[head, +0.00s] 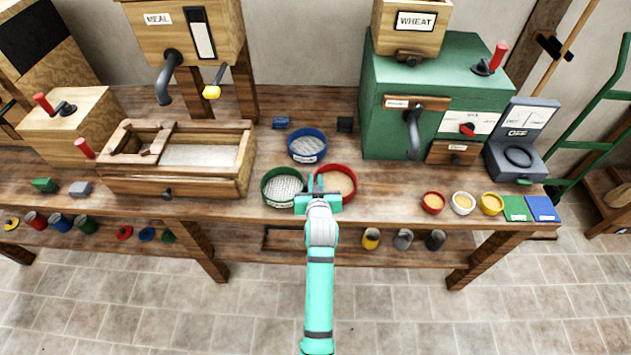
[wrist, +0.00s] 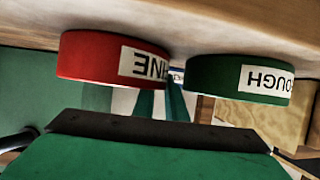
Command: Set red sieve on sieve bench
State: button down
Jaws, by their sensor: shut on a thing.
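The red sieve (head: 350,176) is round with a tan inside. In the wrist view the red sieve (wrist: 95,60) shows a white label, upside down, partly hidden, ending in "INE". My gripper (head: 317,186) is shut on the red sieve's left rim. Its teal fingers also show in the wrist view (wrist: 162,103), at the sieve's edge next to the green sieve. I cannot tell whether the red sieve touches the bench or hangs just above it.
A blue sieve (head: 307,157) stands behind. A wooden bin (head: 175,185) is at left, a green mill (head: 390,125) behind right. Small red (head: 433,208), white (head: 462,209) and yellow (head: 491,210) bowls stand right. Bare bench lies between the red sieve and the bowls.

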jog(key=c, duration=2)
grip_release()
jog(key=shift+c, duration=0.2)
jog(key=v, duration=1.1)
jog(key=shift+s+r, duration=0.2)
jog(key=shift+s, duration=0.15)
jog(key=s+d+f+h, duration=0.1)
jog(key=s+f, duration=0.2)
jog(key=s, duration=0.7)
jog(key=s+d+f, duration=0.1)
jog(key=s+f, duration=0.3)
jog(key=s, duration=0.6)
jog(key=s+r+t, duration=0.1)
jog(key=s+r, duration=0.2)
jog(key=s, duration=0.6)
jog(key=s+r+m+t, duration=0.1)
jog(key=s+r, duration=0.2)
jog(key=s, duration=0.7)
jog(key=shift+a+r, duration=0.35)
jog(key=shift+r, duration=0.05)
